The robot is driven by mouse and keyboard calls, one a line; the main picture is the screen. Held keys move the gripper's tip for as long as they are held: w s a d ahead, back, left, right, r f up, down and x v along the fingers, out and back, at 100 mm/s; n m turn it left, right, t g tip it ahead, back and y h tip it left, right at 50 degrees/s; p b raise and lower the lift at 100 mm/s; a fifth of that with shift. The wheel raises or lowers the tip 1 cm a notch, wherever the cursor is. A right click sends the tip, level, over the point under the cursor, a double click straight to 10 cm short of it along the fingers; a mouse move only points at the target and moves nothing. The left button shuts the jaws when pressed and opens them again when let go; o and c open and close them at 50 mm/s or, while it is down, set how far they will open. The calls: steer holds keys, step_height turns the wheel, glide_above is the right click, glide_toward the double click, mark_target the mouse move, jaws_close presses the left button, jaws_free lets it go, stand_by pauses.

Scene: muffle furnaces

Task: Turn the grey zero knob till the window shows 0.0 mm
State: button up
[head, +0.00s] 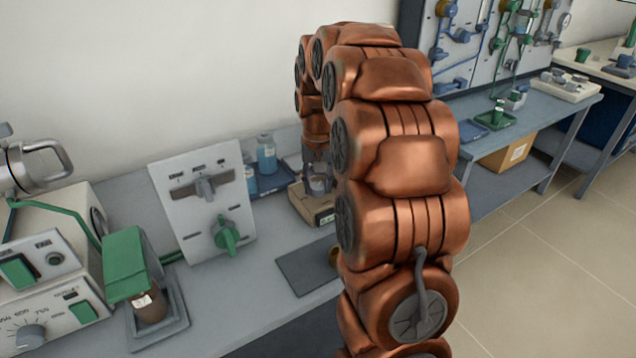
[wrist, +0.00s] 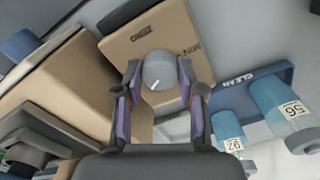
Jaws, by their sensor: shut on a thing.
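The grey zero knob (wrist: 159,71) is round with a short white pointer line. It sits on the beige face of an instrument (wrist: 118,48) in the wrist view. My gripper (wrist: 160,82) has its two purple-padded fingers on either side of the knob and is shut on it. The pointer line slants toward the lower left in that view. A dark strip lies at the top edge of the face; I cannot read a millimetre value anywhere. In the head view, the beige instrument (head: 326,216) stands on the bench with my gripper (head: 317,178) at its top, partly hidden by my arm.
Blue-capped bottles (head: 266,154) stand in a blue tray beside the instrument; they show close at right in the wrist view (wrist: 284,112). A white panel with a green knob (head: 226,236) stands to the left. A dark mat (head: 306,268) lies in front.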

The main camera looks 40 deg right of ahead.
mark_target(317, 186)
steer(key=o, duration=1.1)
steer(key=shift+o, duration=0.2)
steer(key=shift+r, duration=0.15)
step_height(317, 186, up, 12)
stand_by(0.5)
